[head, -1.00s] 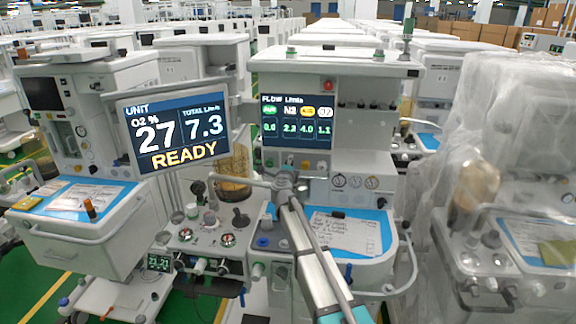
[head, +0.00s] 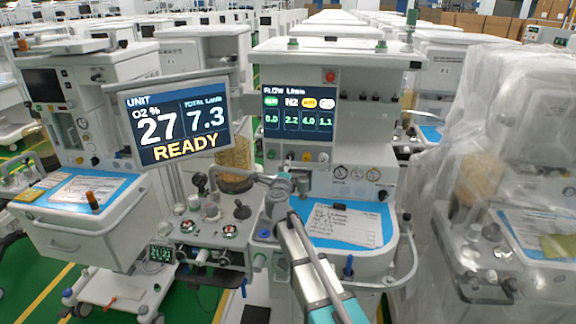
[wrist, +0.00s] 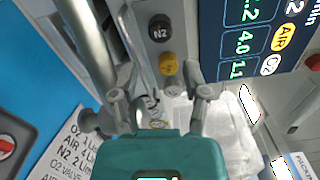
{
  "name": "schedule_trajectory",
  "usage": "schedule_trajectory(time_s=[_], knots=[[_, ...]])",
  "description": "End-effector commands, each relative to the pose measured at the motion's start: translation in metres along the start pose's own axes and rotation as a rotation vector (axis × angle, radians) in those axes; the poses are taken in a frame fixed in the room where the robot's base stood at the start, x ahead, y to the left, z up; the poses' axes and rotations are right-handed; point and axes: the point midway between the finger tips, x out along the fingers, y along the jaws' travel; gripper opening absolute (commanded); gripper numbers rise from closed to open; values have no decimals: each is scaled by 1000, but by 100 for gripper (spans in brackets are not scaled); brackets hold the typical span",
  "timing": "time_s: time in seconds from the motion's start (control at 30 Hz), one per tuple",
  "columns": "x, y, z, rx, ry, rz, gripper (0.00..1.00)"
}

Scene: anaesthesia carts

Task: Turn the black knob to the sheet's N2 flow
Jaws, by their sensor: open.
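The black knob (wrist: 160,28), marked N2, shows at the top of the wrist view, beyond my fingertips. My gripper (wrist: 161,82) is open and empty, its fingers apart, with the yellow knob (wrist: 168,64) showing just past the gap between them. In the head view my gripper (head: 284,183) is in front of the panel, below the flow screen (head: 298,110). That screen reads N2 2.2, AIR 4.0 and O2 1.1. The sheet (head: 345,225) lies on the blue worktop. In the wrist view the sheet (wrist: 72,152) shows an N2 line starting with 2, the rest cut off.
The READY monitor (head: 180,120) stands left of the flow screen. A grey pipe (wrist: 88,45) runs along the left of the knobs in the wrist view. Gauges (head: 341,171) sit right of my gripper. A plastic-wrapped cart (head: 510,130) stands at right.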

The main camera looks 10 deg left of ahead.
Motion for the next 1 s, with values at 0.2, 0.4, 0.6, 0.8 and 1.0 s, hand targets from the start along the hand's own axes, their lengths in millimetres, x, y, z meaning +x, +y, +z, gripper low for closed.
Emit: schedule_trajectory(time_s=[0.2, 0.4, 0.6, 0.8, 1.0], knots=[[-17, 0, 0, 0, 0, 0, 59], [-18, 0, 0, 0, 0, 0, 59], [-18, 0, 0, 0, 0, 0, 59], [-19, -4, -1, -27, -29, -7, 59], [-24, -14, -4, -137, -138, -27, 59]])
